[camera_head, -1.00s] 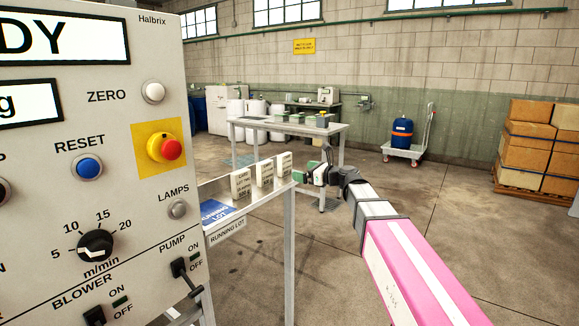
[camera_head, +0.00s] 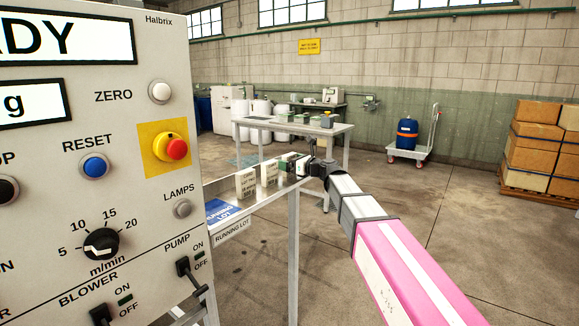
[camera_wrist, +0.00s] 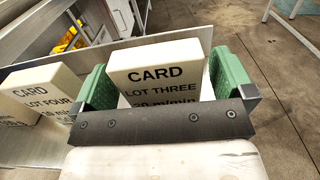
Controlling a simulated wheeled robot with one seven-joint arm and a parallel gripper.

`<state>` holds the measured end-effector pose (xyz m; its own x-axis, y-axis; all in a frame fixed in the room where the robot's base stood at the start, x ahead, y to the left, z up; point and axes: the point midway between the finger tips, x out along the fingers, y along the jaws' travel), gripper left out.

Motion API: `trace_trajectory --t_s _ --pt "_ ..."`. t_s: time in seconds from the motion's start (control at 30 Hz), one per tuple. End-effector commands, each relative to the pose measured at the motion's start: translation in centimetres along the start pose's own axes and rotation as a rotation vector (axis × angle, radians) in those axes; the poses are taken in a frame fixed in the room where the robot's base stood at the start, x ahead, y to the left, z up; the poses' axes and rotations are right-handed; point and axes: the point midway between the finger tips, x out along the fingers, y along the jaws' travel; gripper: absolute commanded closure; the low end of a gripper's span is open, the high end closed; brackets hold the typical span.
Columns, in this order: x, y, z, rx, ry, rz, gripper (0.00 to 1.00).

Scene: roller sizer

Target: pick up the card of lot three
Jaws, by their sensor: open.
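The card of lot three (camera_wrist: 158,76) is a thick cream block with black print, standing upright in the wrist view. My gripper (camera_wrist: 160,84) is open, with one green finger pad on each side of this card. The dark gripper bar covers the card's lower part. I cannot tell whether either pad touches it. In the head view my gripper (camera_head: 294,163) is at the far end of the shelf (camera_head: 262,198) and largely hides the card there.
The card of lot four (camera_wrist: 42,95) stands just left of the left pad. Two cards (camera_head: 245,184) stand nearer on the shelf, beside a blue running-lot plate (camera_head: 218,209). The control panel (camera_head: 95,190) fills the left. Open floor lies to the right.

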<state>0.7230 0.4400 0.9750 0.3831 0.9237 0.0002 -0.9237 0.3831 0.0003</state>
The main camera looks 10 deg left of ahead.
Motion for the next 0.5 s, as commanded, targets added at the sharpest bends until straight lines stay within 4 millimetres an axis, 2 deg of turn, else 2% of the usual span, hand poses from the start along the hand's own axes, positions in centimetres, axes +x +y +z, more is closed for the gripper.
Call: trace_trajectory --t_s 0.03,0.1,0.37,0.47,0.5 --pt "1.0 -0.1 0.0 0.0 0.0 0.001 0.0" --pt "1.8 -0.1 0.0 0.0 0.0 0.002 0.0" --pt "2.0 0.0 0.0 0.0 0.0 0.001 0.0" --pt "2.0 0.0 0.0 0.0 0.0 0.001 0.29" --pt "2.0 0.0 0.0 0.0 0.0 0.001 0.42"
